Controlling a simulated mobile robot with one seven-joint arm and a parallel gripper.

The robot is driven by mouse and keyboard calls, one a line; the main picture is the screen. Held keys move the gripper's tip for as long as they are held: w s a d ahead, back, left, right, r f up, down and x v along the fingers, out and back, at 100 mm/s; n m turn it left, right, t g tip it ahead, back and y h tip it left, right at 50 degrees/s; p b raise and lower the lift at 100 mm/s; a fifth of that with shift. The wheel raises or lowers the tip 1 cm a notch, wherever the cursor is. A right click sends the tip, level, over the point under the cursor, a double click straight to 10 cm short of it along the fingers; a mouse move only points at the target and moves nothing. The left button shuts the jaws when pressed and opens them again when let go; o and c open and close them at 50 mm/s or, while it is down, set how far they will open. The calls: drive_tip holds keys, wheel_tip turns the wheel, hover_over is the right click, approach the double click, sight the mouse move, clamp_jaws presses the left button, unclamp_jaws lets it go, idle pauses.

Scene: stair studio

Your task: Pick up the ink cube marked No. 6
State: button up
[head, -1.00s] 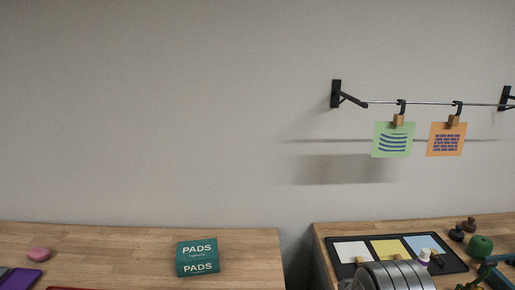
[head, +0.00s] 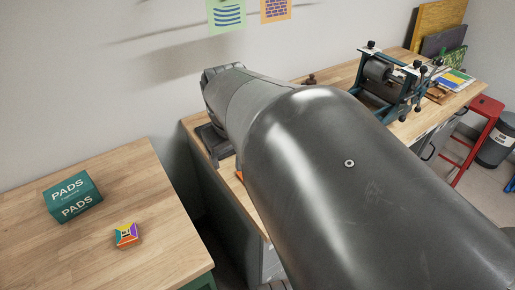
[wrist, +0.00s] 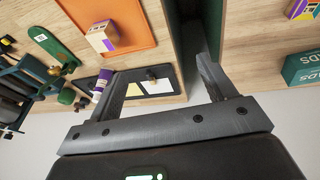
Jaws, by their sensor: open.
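Two small cubes show, and I cannot read a number on either. One cube (head: 127,236), with orange, purple and yellow faces, stands on the left table in front of the teal PADS box; it seems to be the cube at the top right edge of the wrist view (wrist: 302,9). The other cube (wrist: 102,38), pale with purple and yellow-orange, sits on an orange tray (wrist: 139,28) on the other table. My gripper (wrist: 160,68) is open and empty, its fingers apart above the gap between the tables.
The PADS box (head: 73,197) stands at the left table's back. A blue-framed roller press (head: 385,82) stands on the right table. The wrist view shows a dark tray with coloured pads (wrist: 155,86) and a purple-and-white tube (wrist: 102,83). A red stool (head: 484,125) stands right.

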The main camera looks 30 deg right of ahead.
drive_tip(key=w+d+f+g, duration=0.1)
drive_tip(key=d+f, duration=0.2)
drive_tip(key=d, duration=0.3)
drive_tip(key=w+d+f+g+y, duration=0.1)
drive_tip(key=w+d+f, duration=0.1)
drive_tip(key=d, duration=0.4)
drive_tip(key=w+d+f+g, duration=0.1)
drive_tip(key=d+f, duration=0.3)
drive_tip(key=d, duration=0.2)
drive_tip(key=shift+w+y, duration=0.3)
drive_tip(key=shift+d+f, duration=0.2)
drive_tip(key=shift+f, duration=0.1)
drive_tip(key=f, duration=1)
drive_tip(key=shift+a+f, duration=0.25)
drive_tip(key=shift+c, duration=0.5)
drive_tip(key=c, duration=1)
drive_tip(key=shift+r, duration=0.1)
